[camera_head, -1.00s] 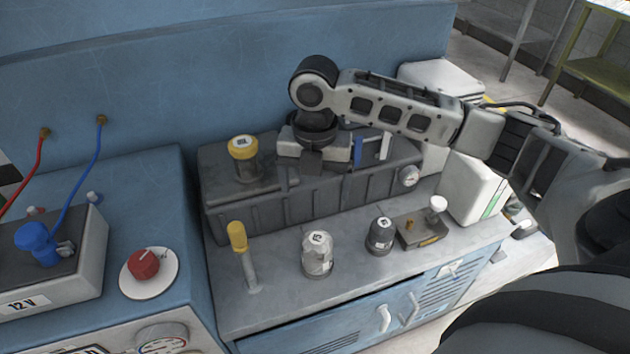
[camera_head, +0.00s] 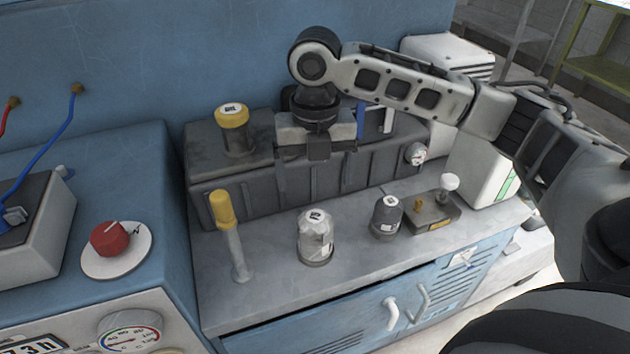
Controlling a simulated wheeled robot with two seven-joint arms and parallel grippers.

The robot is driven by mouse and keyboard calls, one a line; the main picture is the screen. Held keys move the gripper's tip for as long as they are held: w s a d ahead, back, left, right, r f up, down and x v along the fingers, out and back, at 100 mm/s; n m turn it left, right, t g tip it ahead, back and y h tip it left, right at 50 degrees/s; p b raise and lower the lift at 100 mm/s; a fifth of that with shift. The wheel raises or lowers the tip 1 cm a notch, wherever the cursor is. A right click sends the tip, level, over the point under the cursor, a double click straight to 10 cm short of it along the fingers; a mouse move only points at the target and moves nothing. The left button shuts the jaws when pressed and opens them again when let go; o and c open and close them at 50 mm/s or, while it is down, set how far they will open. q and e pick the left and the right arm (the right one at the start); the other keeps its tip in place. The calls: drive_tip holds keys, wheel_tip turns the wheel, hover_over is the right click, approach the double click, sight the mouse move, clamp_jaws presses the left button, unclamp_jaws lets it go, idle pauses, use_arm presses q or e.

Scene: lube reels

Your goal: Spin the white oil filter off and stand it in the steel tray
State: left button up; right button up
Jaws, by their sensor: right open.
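A white filter (camera_head: 316,238) with a label on top stands upright on the grey bench top, in front of the dark ribbed engine block (camera_head: 250,195). I take it for the white oil filter. My right gripper (camera_head: 318,152) hangs above and behind it, over the front edge of the block, pointing down. It is open and apart from the filter; its far side is hidden. A steel tray cannot be made out for certain. My left gripper is not in view.
A dark canister (camera_head: 386,217) and a small box with a white knob (camera_head: 432,212) stand right of the filter. A yellow-topped post (camera_head: 229,235) rises at its left. A yellow oil cap (camera_head: 232,117) tops the block. The bench's front strip is clear.

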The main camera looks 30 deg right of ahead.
sight(316, 231)
wheel_tip(316, 231, down, 14)
drive_tip(key=shift+r+b, duration=0.15)
drive_tip(key=shift+b, duration=0.7)
drive_tip(key=shift+f, duration=0.75)
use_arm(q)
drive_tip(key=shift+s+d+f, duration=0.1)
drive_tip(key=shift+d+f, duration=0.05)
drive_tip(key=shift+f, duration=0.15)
use_arm(e)
drive_tip(key=c, duration=1.3)
drive_tip(key=shift+o, duration=0.2)
drive_tip(key=shift+r+n+p, duration=0.3)
drive_tip(key=shift+n+p, duration=0.6)
drive_tip(key=shift+n, duration=0.1)
drive_tip(key=shift+n+p, duration=0.35)
drive_tip(key=shift+n, duration=0.25)
drive_tip(key=shift+f+n, duration=0.15)
drive_tip(key=shift+n, duration=0.35)
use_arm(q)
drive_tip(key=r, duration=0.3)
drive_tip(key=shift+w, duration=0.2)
use_arm(e)
drive_tip(key=shift+f+n, duration=0.15)
drive_tip(key=shift+n, duration=0.35)
